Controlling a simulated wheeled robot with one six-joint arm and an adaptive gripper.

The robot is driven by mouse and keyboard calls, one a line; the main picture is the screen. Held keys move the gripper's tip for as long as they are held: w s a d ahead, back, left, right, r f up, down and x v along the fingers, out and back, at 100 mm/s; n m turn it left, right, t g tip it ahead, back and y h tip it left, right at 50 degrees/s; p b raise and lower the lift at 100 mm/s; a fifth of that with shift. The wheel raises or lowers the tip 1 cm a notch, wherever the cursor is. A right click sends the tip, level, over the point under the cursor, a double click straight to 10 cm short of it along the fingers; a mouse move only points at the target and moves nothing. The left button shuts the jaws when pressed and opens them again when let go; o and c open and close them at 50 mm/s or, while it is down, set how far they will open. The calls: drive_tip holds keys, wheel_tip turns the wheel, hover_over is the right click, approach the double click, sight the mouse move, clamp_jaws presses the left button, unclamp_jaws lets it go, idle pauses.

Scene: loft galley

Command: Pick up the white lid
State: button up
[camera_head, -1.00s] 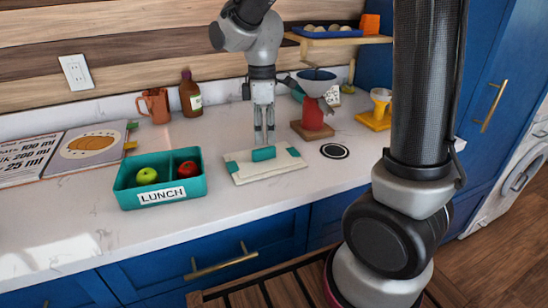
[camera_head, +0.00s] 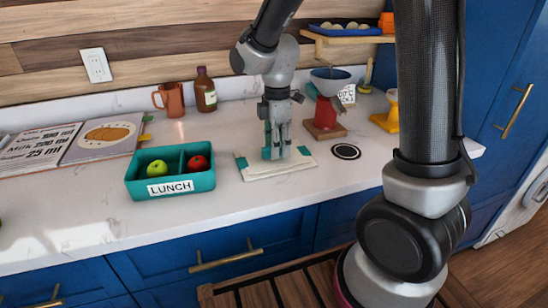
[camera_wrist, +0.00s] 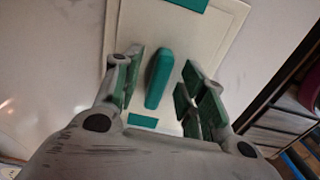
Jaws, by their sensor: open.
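The white lid (camera_head: 297,163) lies flat on the counter, right of the teal lunch box. It has teal end strips and a raised teal handle in its middle. In the wrist view the lid (camera_wrist: 222,45) lies below my gripper, with the teal handle (camera_wrist: 160,78) between the fingers. My gripper (camera_head: 276,152) is down at the lid in the head view, partly hiding the handle. In the wrist view my gripper (camera_wrist: 158,88) is open, with a gap on each side of the handle.
The teal lunch box (camera_head: 150,189) holds a green apple (camera_head: 157,169) and a red apple (camera_head: 198,163). A black ring (camera_head: 346,151) lies right of the lid. A copper mug (camera_head: 172,100) and a brown bottle (camera_head: 205,92) stand near the wall.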

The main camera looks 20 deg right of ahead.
drive_tip(key=shift+f, duration=0.7)
clamp_jaws()
drive_tip(key=shift+r, duration=0.1)
